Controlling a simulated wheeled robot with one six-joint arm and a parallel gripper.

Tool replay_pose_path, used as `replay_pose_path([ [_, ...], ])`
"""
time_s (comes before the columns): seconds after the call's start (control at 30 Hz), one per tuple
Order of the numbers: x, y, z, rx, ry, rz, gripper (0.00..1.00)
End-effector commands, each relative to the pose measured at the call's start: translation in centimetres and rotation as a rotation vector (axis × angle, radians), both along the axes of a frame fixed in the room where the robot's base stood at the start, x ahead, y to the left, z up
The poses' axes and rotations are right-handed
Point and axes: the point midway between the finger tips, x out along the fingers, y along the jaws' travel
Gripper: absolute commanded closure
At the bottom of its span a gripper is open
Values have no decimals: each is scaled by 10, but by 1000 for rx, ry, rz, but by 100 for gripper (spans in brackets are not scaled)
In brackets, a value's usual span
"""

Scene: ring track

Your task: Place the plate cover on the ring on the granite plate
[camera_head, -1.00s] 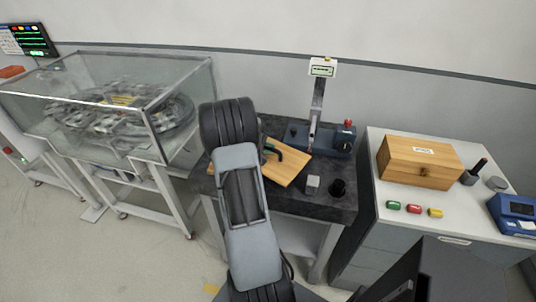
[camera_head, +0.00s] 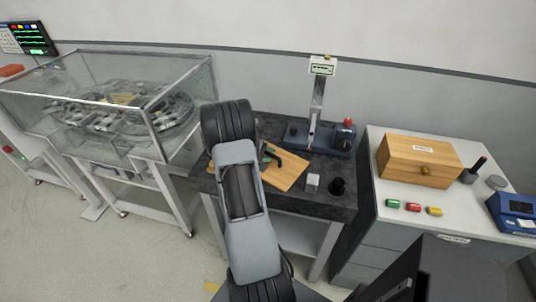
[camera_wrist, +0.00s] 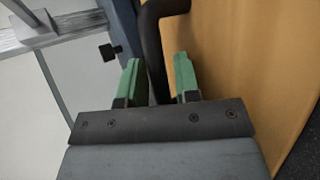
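The plate cover (camera_head: 286,174) looks like a flat wooden board with a dark bent handle. My gripper (camera_wrist: 158,80) is open, with one finger on each side of the handle and a gap on the right side. I cannot make out the ring.
A device with a column and display (camera_head: 322,68) stands at the back of the plate. A small grey block (camera_head: 312,183) and a black cup (camera_head: 337,187) are near the front right. A glass case (camera_head: 105,95) is left; a cabinet with a wooden box (camera_head: 418,162) is right.

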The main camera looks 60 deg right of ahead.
Motion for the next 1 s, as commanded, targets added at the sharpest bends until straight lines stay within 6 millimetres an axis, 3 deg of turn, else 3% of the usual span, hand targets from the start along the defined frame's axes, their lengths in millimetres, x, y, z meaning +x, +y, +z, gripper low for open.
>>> replay_pose_path([
  [0.13,0,0,0,1,0,0,58],
  [0.47,1,3,2,4,0,2,58],
  [1.0,46,71,51,0,-2,2,58],
])
